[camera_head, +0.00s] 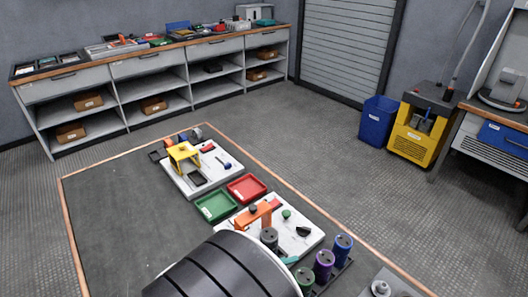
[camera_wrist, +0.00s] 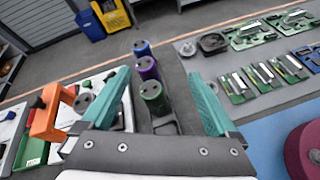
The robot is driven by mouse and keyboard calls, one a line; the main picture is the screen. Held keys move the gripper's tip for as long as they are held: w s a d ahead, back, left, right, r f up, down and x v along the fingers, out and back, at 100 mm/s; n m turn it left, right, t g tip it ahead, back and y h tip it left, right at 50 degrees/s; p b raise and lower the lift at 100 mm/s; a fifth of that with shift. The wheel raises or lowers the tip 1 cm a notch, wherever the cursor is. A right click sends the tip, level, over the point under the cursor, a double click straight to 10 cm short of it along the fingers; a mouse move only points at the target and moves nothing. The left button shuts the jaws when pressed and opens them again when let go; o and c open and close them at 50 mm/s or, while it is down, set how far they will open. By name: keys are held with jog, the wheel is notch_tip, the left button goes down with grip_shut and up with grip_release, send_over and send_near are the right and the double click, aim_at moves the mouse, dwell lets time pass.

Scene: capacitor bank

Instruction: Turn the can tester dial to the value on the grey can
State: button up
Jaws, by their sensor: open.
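The grey can (camera_head: 269,237) stands upright on a white board (camera_head: 233,221) beside an orange bracket (camera_head: 262,212). In the wrist view the grey can (camera_wrist: 83,103) is left of my gripper's left finger, and its value cannot be read. A green knob (camera_head: 286,214) and a black part (camera_head: 303,231) sit on the same board; I cannot tell which is the tester dial or its setting. My gripper (camera_wrist: 159,74) is open with teal fingers, and nothing is gripped. The green can (camera_wrist: 154,97) shows between its fingers, beyond them.
A purple can (camera_head: 324,262) and a blue can (camera_head: 343,246) stand in a row with the green one. Green (camera_head: 216,206) and red (camera_head: 246,187) trays lie behind the board. Circuit boards (camera_wrist: 262,78) lie to the right in the wrist view. The table's left side is bare.

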jog(key=w+a+f+n+t+y, duration=0.1)
jog(key=a+f+n+t+y, duration=0.15)
jog(key=a+n, duration=0.3)
jog(key=w+a+f+n+t+y, duration=0.1)
jog(key=a+f+n+t+y, duration=0.1)
jog(key=a+n+t, duration=0.3)
jog(key=shift+m+g+y, duration=0.25)
jog(key=shift+g, duration=0.6)
jog(key=x, duration=1)
jog(key=a+x, duration=0.1)
jog(key=x, duration=0.4)
jog(key=shift+f, duration=0.4)
jog(key=shift+c, duration=0.3)
grip_shut()
jog(key=shift+c, duration=1.3)
grip_release()
